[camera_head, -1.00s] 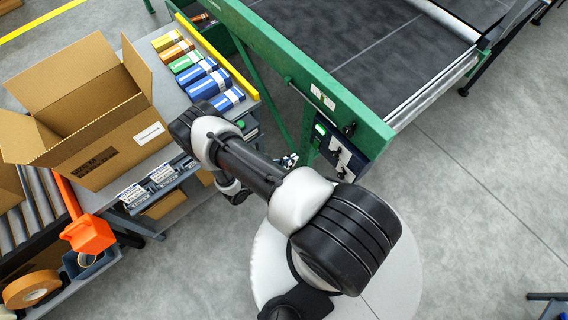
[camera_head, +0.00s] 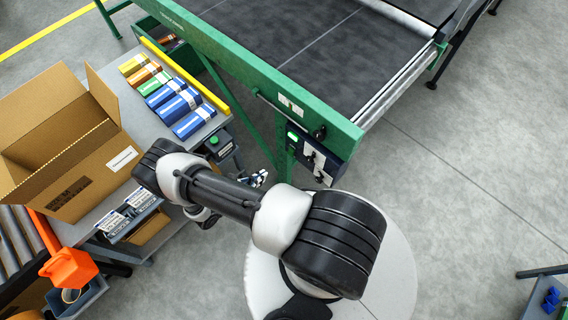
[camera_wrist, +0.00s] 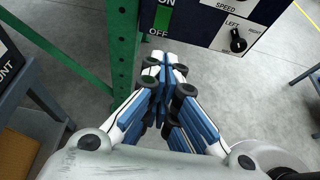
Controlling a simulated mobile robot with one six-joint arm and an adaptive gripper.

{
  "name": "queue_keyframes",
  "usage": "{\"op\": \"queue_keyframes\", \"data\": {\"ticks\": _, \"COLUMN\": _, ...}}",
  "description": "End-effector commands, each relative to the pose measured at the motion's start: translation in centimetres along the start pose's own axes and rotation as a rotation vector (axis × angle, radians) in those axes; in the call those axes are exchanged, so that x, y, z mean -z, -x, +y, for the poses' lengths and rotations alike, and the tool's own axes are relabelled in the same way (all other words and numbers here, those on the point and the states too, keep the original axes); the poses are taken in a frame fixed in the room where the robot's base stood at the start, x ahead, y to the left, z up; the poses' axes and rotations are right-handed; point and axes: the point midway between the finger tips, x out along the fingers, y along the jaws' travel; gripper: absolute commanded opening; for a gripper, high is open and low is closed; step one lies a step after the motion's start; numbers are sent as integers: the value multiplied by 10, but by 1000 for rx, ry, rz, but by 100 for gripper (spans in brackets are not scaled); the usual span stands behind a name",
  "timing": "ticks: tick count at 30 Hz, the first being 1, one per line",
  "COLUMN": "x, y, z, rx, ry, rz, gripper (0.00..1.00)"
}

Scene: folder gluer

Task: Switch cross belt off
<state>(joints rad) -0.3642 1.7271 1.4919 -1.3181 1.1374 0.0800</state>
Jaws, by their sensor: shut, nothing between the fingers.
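The dark control panel (camera_head: 318,160) hangs under the green frame of the belt table (camera_head: 330,60). In the wrist view the panel (camera_wrist: 205,25) shows a green ON/OFF switch (camera_wrist: 162,18) at its left, with OFF lettered below ON, and a LEFT/RIGHT knob (camera_wrist: 238,40) at its right. The panel's top is cut off there. My gripper (camera_wrist: 167,60) is shut and empty, its fingertips just below the OFF label in the picture. Whether they touch the panel cannot be told. In the head view my gripper (camera_head: 260,178) is left of the panel, apart from it.
A green post (camera_wrist: 122,45) stands left of the panel. An orange part (camera_head: 68,268) is at lower left.

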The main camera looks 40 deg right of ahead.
Motion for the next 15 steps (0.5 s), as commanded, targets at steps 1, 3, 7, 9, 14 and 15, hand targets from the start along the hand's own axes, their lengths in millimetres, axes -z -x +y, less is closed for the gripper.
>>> {"op": "queue_keyframes", "data": {"ticks": 1, "x": 0, "y": 0, "z": 0, "rx": -1, "ry": -1, "rz": 0, "gripper": 0}}
{"op": "queue_keyframes", "data": {"ticks": 3, "x": 0, "y": 0, "z": 0, "rx": -1, "ry": -1, "rz": 1, "gripper": 0}}
{"op": "queue_keyframes", "data": {"ticks": 7, "x": 0, "y": -3, "z": 0, "rx": 1, "ry": -1, "rz": 0, "gripper": 0}}
{"op": "queue_keyframes", "data": {"ticks": 9, "x": 0, "y": -9, "z": 0, "rx": 3, "ry": -2, "rz": 0, "gripper": 0}}
{"op": "queue_keyframes", "data": {"ticks": 14, "x": 1, "y": -36, "z": -1, "rx": 6, "ry": -4, "rz": 0, "gripper": 0}}
{"op": "queue_keyframes", "data": {"ticks": 15, "x": 1, "y": -44, "z": -1, "rx": 6, "ry": -4, "rz": 0, "gripper": 0}}
